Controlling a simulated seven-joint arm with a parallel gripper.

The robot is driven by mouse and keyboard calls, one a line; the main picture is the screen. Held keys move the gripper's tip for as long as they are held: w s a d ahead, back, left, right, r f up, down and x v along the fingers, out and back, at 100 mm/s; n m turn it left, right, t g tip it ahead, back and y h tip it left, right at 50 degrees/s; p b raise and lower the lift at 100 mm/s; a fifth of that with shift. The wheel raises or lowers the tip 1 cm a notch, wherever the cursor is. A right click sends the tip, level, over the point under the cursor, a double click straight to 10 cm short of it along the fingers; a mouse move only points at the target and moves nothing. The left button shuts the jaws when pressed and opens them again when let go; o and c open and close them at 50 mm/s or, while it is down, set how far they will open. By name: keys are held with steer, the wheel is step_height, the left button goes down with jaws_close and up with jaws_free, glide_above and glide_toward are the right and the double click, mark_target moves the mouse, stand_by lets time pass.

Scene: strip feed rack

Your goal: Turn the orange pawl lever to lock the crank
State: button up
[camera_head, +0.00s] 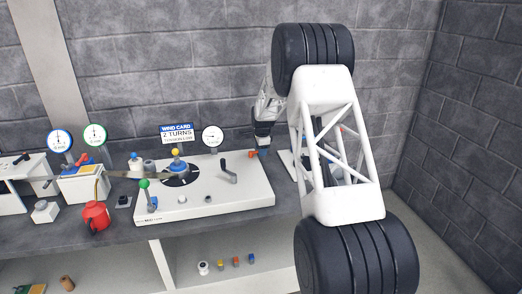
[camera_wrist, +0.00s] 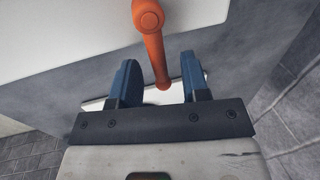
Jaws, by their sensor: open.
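The orange pawl lever (camera_wrist: 152,40) runs down from the top of the wrist view, its free end reaching between my two blue fingers, with a gap on each side. My gripper (camera_wrist: 158,70) is open around the lever's end and not closed on it. In the head view, my gripper (camera_head: 263,147) is at the right end of the white feed plate, beside the small orange lever (camera_head: 252,154). The dark crank (camera_head: 228,171) stands on the plate to the left of the lever. My arm hides part of what lies behind it.
The white feed plate (camera_head: 235,198) also carries a black disc (camera_head: 181,179) and a green-knobbed lever (camera_head: 144,194). A round gauge (camera_head: 212,136) and a wind card (camera_head: 176,133) stand behind. A red oil can (camera_head: 95,217) is at left.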

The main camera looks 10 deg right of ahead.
jaws_close()
stand_by(0.3)
